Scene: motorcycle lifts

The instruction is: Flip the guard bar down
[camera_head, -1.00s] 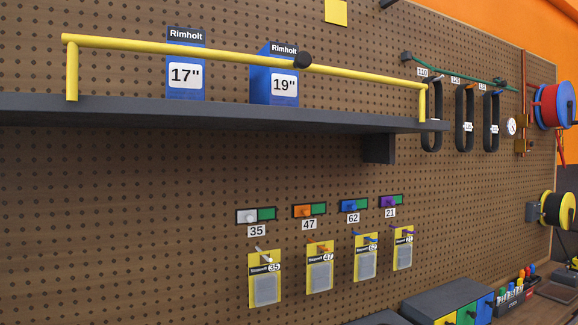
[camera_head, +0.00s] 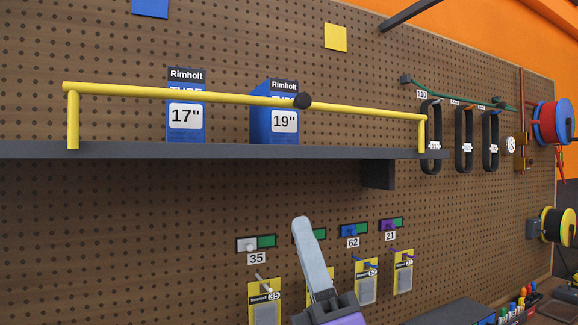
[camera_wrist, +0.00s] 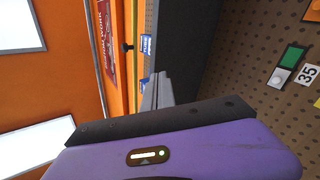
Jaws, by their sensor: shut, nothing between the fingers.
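The yellow guard bar (camera_head: 190,94) stands raised along the front of the grey shelf (camera_head: 220,150), on a short post at each end. Behind the bar, two blue Rimholt tube boxes stand on the shelf, the 17" box (camera_head: 186,128) and the 19" box (camera_head: 284,135). My gripper (camera_head: 303,222) is shut and empty, pointing up below the shelf and apart from the bar. In the wrist view its grey fingers (camera_wrist: 157,92) show beside a dark surface that looks like the shelf (camera_wrist: 205,45).
A shelf bracket (camera_head: 378,174) juts below the shelf at right. Hanging yellow packets (camera_head: 365,285) and number tags line the pegboard underneath. Free room lies between my gripper and the shelf.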

